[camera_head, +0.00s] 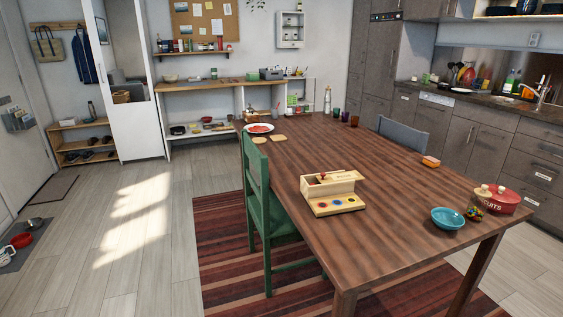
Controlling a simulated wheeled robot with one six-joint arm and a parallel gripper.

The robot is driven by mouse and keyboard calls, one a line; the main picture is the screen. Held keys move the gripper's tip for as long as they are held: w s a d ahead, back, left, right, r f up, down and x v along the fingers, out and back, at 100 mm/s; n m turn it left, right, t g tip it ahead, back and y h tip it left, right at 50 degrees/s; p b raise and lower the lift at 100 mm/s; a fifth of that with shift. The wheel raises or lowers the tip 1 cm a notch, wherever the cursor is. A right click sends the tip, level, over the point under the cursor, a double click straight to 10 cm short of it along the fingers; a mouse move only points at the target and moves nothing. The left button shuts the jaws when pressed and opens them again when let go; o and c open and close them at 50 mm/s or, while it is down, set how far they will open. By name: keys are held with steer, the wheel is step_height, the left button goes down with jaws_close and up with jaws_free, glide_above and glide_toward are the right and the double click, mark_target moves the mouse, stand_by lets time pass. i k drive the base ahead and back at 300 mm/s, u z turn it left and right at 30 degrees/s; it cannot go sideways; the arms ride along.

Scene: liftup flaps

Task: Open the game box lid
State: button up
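The game box (333,204) is a small pale wooden box on the near part of the brown dining table, left of its middle. Its low front part carries a row of coloured round spots. Its raised back part has a flat wooden piece (348,177) on top, which looks like the lid, and a small red thing shows at its left end. I cannot tell for sure how the lid sits. My gripper is not in view, and nothing touches the box.
The table (400,229) is clear around the box. A teal bowl (448,218), a jar (477,203) and a red biscuit tin (503,199) stand at its right. A green chair (257,190) is at the left edge, a grey chair (404,135) behind.

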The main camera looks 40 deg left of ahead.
mark_target(323, 178)
steer(key=u, duration=1)
steer(key=i, duration=1.2)
steer(key=u, duration=1.1)
